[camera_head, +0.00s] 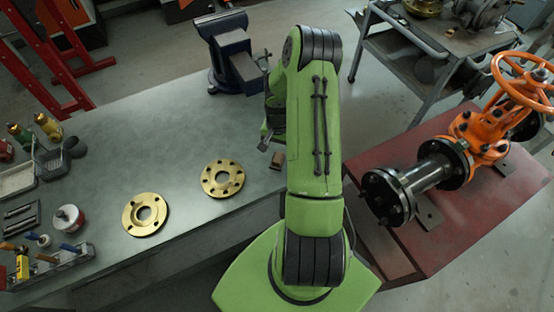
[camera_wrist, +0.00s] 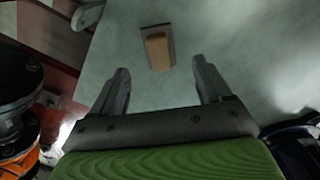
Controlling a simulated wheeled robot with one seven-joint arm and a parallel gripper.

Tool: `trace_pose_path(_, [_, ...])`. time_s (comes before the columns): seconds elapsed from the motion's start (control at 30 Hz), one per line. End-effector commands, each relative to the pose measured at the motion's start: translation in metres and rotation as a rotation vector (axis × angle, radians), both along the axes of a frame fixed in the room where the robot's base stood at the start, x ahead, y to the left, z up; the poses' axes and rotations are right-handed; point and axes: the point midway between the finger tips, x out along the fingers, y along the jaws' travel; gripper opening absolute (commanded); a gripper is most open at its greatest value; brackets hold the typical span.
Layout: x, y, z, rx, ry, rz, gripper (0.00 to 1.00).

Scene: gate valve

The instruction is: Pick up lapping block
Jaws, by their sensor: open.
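The lapping block seems to be the small block with a tan wooden top on a grey plate (camera_wrist: 157,47), lying on the bench in the wrist view. It lies beyond my fingertips, near the middle of the gap between them. In the head view a small brown block (camera_head: 278,160) lies on the bench just left of my green arm. My gripper (camera_wrist: 162,82) is open and empty, with its two fingers apart. In the head view my gripper (camera_head: 267,140) is partly hidden by the arm and points down over the bench.
Two brass flanges (camera_head: 223,179) (camera_head: 146,213) lie on the grey bench (camera_head: 150,110) left of the block. A blue vise (camera_head: 233,58) stands at the back. An orange gate valve (camera_head: 485,130) sits on a red stand (camera_head: 450,215) at right. Tools and trays crowd the left end.

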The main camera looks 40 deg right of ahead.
Motion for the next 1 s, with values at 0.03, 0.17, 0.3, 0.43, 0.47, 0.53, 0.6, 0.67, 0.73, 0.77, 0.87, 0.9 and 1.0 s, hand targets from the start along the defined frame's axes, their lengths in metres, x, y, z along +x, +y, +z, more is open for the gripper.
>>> trace_pose_path(0.03, [0.0, 0.0, -0.007, 0.001, 0.0, 0.0, 0.78])
trace_pose_path(0.17, [-0.001, 0.001, -0.022, 0.003, 0.001, 0.0, 0.78])
trace_pose_path(0.3, [-0.001, 0.001, -0.049, 0.004, 0.001, 0.001, 0.78])
trace_pose_path(0.43, [-0.001, 0.0, -0.063, 0.0, 0.0, 0.001, 0.78])
trace_pose_path(0.47, [-0.001, 0.0, -0.064, 0.0, 0.0, 0.001, 0.78])
trace_pose_path(0.53, [0.0, 0.0, -0.064, -0.001, 0.0, 0.001, 0.78])
trace_pose_path(0.6, [0.0, 0.0, -0.063, -0.001, 0.0, 0.001, 0.78])
trace_pose_path(0.67, [0.0, 0.0, -0.063, -0.001, 0.0, 0.002, 0.73])
trace_pose_path(0.73, [0.0, 0.0, -0.063, 0.0, -0.001, 0.002, 0.62])
trace_pose_path(0.77, [0.0, 0.0, -0.063, 0.0, -0.001, 0.002, 0.58])
trace_pose_path(0.87, [0.0, 0.0, -0.063, 0.0, -0.001, 0.002, 0.42])
trace_pose_path(0.9, [0.0, 0.0, -0.063, 0.0, -0.001, 0.002, 0.36])
trace_pose_path(1.0, [0.0, 0.0, -0.063, 0.0, -0.001, 0.002, 0.21])
